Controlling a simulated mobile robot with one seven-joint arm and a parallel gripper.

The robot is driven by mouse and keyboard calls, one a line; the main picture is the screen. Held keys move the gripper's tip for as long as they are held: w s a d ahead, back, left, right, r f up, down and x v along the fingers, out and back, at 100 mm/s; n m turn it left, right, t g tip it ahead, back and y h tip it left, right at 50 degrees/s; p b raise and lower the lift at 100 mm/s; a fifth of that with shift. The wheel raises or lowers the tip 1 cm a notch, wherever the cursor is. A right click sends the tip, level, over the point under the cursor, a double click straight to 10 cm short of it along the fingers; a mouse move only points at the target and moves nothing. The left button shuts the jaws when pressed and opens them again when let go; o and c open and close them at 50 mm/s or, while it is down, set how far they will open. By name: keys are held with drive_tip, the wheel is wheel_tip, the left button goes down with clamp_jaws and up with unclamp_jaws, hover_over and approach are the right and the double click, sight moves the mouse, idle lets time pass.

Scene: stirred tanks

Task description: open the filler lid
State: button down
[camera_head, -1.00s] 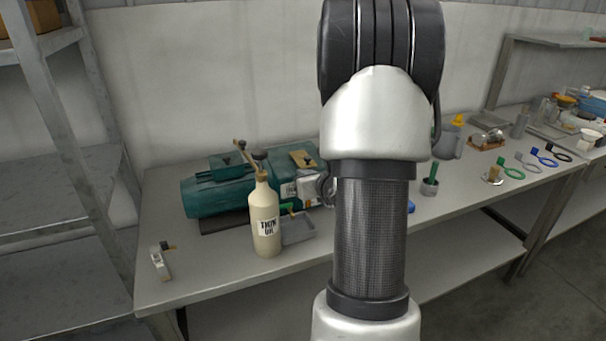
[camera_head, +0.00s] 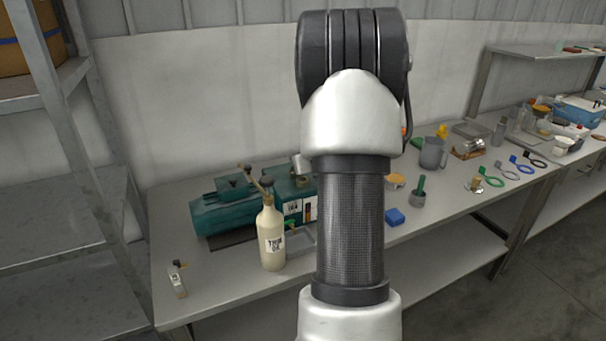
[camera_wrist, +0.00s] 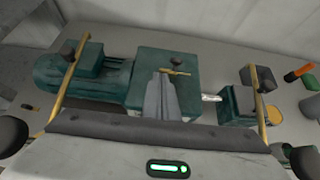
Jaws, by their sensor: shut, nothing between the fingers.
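A green machine (camera_head: 225,212) lies on the bench, left of my arm in the head view; it also fills the upper part of the wrist view (camera_wrist: 100,75). Its middle box (camera_wrist: 150,62) carries a small dark knob and a short brass bar (camera_wrist: 175,72) on top. I cannot tell for certain which part is the filler lid. My gripper (camera_wrist: 163,80) is shut and empty, its grey fingers over the middle box, tips close to the brass bar. Contact cannot be told. In the head view my arm hides part of the machine.
A cream bottle (camera_head: 271,240) stands in front of the machine. A small white and black item (camera_head: 178,280) lies at the left. A metal rack (camera_head: 60,110) stands at the left.

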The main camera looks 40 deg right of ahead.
drive_tip(key=w+r, duration=0.1)
drive_tip(key=w+r+p, duration=0.1)
drive_tip(key=w, duration=0.1)
drive_tip(key=shift+d+r, duration=0.35)
drive_tip(key=shift+w+d+r+p, duration=0.15)
drive_tip(key=shift+w+r+p, duration=0.05)
drive_tip(key=shift+w, duration=0.4)
drive_tip(key=shift+w+d+r+p, duration=0.15)
drive_tip(key=shift+w+r, duration=0.1)
drive_tip(key=shift+w, duration=0.35)
drive_tip(key=shift+w+d+r+p, duration=0.1)
drive_tip(key=shift+w+r+p, duration=0.1)
drive_tip(key=shift+w, duration=0.4)
